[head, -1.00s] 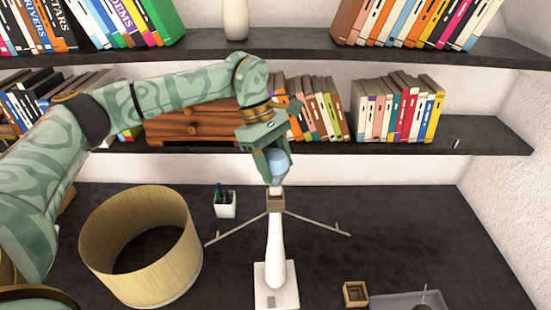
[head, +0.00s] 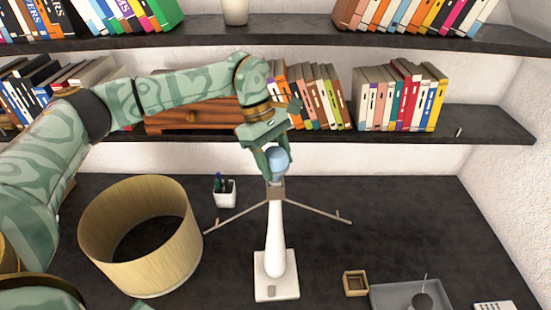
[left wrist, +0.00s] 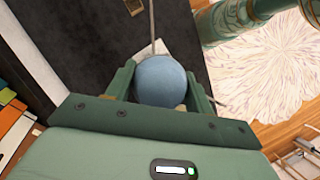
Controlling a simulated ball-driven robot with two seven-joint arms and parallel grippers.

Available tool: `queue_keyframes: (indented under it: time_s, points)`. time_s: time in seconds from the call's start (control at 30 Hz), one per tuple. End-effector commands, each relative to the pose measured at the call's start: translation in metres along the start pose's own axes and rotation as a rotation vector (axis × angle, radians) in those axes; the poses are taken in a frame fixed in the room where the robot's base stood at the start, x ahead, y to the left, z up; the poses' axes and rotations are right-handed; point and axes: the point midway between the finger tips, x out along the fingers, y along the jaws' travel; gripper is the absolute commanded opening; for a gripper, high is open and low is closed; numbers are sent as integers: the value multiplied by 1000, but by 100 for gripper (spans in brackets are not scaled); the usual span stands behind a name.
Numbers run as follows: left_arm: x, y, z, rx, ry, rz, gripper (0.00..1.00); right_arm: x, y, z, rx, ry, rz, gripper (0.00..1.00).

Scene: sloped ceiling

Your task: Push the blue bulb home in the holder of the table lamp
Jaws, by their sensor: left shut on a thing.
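The table lamp (head: 276,240) stands on the dark desk, with a white base and stem, a brown holder at its top and two thin arms spreading sideways. My left gripper (head: 277,168) is shut on the blue bulb (head: 278,158), right above the holder (head: 276,192). The bulb's pale lower end meets the holder's top; how deep it sits I cannot tell. In the left wrist view the round blue bulb (left wrist: 161,81) lies between the two green fingers and hides the holder. My right gripper is not in view.
A tan lampshade (head: 140,240) stands on the desk at the left. A white pen cup (head: 225,195) is behind the lamp. A small wooden box (head: 355,283) and a grey tray (head: 390,295) lie at the front right. Shelves with books (head: 400,100) run behind my arm.

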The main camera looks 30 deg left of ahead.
Motion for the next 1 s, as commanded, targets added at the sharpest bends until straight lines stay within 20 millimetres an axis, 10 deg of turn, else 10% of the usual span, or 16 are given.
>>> queue_keyframes:
  time_s: [0.47,0.5,0.57,1.0]
  points:
    - [2,0,-1,0,0,1,31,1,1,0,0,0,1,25]
    - [2,0,-1,0,0,1,61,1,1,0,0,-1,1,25]
    - [2,0,-1,0,0,1,78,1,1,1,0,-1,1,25]
    - [-12,1,-2,0,1,4,78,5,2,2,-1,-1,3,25]
